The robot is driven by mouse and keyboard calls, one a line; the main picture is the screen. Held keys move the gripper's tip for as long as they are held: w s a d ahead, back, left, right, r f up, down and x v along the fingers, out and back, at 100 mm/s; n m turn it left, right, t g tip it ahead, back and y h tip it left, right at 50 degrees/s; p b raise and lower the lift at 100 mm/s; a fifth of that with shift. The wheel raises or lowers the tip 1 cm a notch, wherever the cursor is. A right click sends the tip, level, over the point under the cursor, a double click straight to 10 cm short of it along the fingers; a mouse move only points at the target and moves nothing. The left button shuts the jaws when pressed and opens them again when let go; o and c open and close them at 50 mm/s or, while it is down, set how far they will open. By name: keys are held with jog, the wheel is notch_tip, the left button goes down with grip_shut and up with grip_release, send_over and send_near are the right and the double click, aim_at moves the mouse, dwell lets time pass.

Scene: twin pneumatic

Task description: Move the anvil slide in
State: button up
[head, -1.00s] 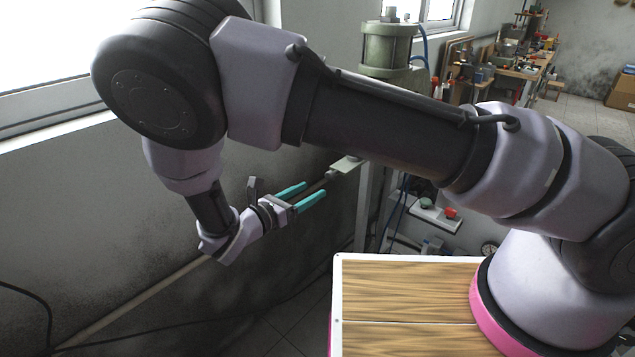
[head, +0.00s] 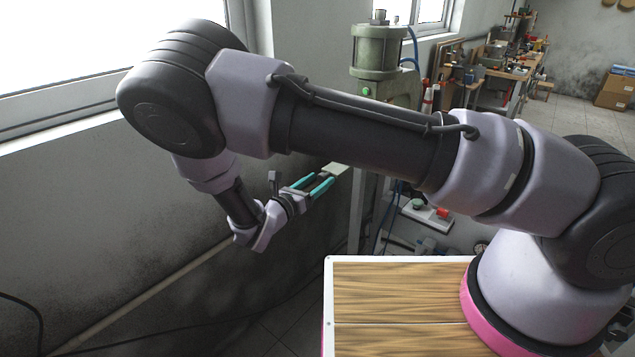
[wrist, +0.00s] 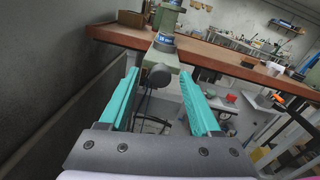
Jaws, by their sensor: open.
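The green pneumatic press (head: 378,58) stands beyond my arm in the head view. Its anvil slide shows as a pale plate (head: 337,169) sticking out toward my gripper. In the wrist view the slide (wrist: 160,57) ends in a dark round knob (wrist: 158,77). My gripper (head: 326,180) is open, with one teal finger on each side of the slide's near end. In the wrist view the knob lies between the fingertips, a little nearer the left one. I see gaps on both sides, and contact cannot be told. My arm hides part of the press.
The grey wall (head: 120,215) runs close along the left. A white control box (head: 428,214) with red and green buttons sits below. A cluttered workbench (head: 500,80) is farther back at the right.

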grip_shut()
jog(key=shift+w, duration=0.1)
dwell(1.4)
